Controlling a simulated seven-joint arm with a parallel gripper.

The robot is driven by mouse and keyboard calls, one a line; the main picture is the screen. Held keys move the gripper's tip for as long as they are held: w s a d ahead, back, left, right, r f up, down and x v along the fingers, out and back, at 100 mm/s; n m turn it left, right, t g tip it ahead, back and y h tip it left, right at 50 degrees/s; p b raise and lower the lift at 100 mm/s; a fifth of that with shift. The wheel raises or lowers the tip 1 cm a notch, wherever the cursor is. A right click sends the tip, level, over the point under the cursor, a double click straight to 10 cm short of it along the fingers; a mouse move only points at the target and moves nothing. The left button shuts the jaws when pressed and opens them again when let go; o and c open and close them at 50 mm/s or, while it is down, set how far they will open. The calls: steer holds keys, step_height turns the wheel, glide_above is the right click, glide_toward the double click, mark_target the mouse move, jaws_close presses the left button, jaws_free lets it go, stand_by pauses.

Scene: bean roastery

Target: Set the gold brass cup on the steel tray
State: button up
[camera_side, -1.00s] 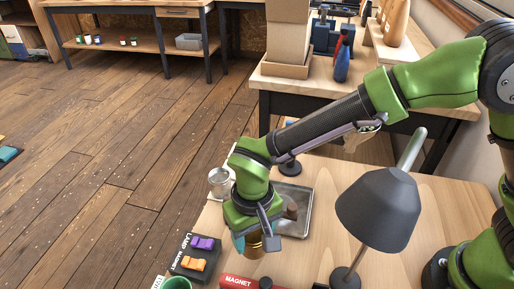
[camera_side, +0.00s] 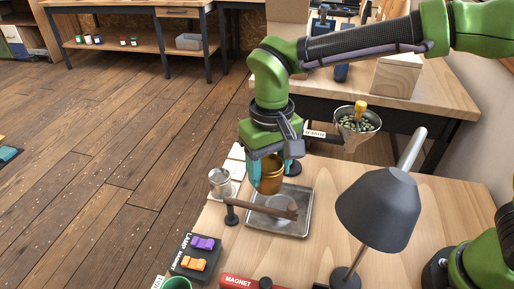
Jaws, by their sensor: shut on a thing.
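The gold brass cup (camera_side: 270,180) is held between the fingers of my gripper (camera_side: 270,172). It looks roughly upright and appears raised above the tray, near its back left part. The steel tray (camera_side: 291,231) lies on the wooden table below. A clear or silvery round thing (camera_side: 280,206) is in the tray, partly covered by a dark wooden-handled tool (camera_side: 262,209) that lies across the tray's left rim. My gripper hides part of the cup and the tray's back left corner.
A metal cup (camera_side: 220,182) stands left of the tray. A dark lamp (camera_side: 378,208) stands to the right. A funnel with green beans (camera_side: 357,124) is behind. A black box with purple and orange pieces (camera_side: 196,255), a green cup (camera_side: 177,284) and a red magnet box (camera_side: 245,282) are at the front.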

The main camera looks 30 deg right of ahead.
steer(key=w+d, duration=0.3)
steer(key=d, duration=0.3)
steer(key=shift+w+f, duration=0.1)
steer(key=shift+f, duration=6.65)
steer(key=shift+f, duration=0.6)
steer(key=o, duration=0.8)
steer(key=shift+r, duration=0.15)
steer(key=shift+r, duration=5.4)
